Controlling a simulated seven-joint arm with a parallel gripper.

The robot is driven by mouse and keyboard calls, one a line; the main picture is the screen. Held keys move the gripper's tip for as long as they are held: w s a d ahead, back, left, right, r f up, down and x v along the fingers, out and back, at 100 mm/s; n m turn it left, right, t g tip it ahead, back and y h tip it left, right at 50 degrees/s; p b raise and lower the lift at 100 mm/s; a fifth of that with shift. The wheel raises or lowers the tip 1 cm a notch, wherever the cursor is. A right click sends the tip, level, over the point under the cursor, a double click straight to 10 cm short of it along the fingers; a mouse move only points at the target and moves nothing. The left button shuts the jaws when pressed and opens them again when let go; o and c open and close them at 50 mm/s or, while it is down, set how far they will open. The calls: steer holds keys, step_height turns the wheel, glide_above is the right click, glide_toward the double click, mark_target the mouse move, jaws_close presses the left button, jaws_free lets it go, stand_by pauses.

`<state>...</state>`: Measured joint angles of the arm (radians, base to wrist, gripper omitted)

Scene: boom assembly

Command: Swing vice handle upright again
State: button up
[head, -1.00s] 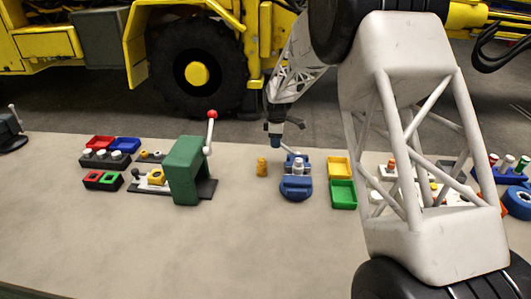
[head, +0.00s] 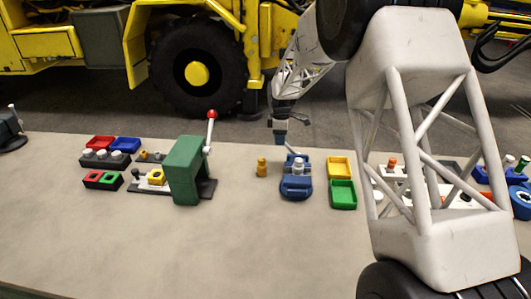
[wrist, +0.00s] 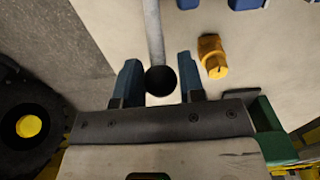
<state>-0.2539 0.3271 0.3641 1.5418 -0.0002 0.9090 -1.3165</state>
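The blue vice (head: 296,187) stands on the table near the middle in the head view. Its handle, a grey rod (wrist: 154,30) with a black ball end (wrist: 160,80), reaches toward my gripper (wrist: 157,66) in the wrist view. The ball lies between my two blue fingers, with a gap visible on each side, so the gripper is open. In the head view my gripper (head: 280,142) points down just above and behind the vice. The handle looks tilted there, but its exact angle is hard to see.
An orange-yellow cylinder (head: 261,167) stands just left of the vice. A green press (head: 186,168) with a red-knobbed lever is farther left. Yellow (head: 339,166) and green (head: 342,194) bins are right of the vice. The table front (head: 200,250) is clear.

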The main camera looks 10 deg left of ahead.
steer(key=shift+o, duration=0.6)
steer(key=shift+a+f, duration=0.2)
steer(key=shift+a, duration=0.05)
steer(key=c, duration=0.5)
steer(key=shift+o, duration=0.2)
steer(key=shift+d+r, duration=0.75)
steer(key=shift+d, duration=0.35)
steer(key=shift+r, duration=0.1)
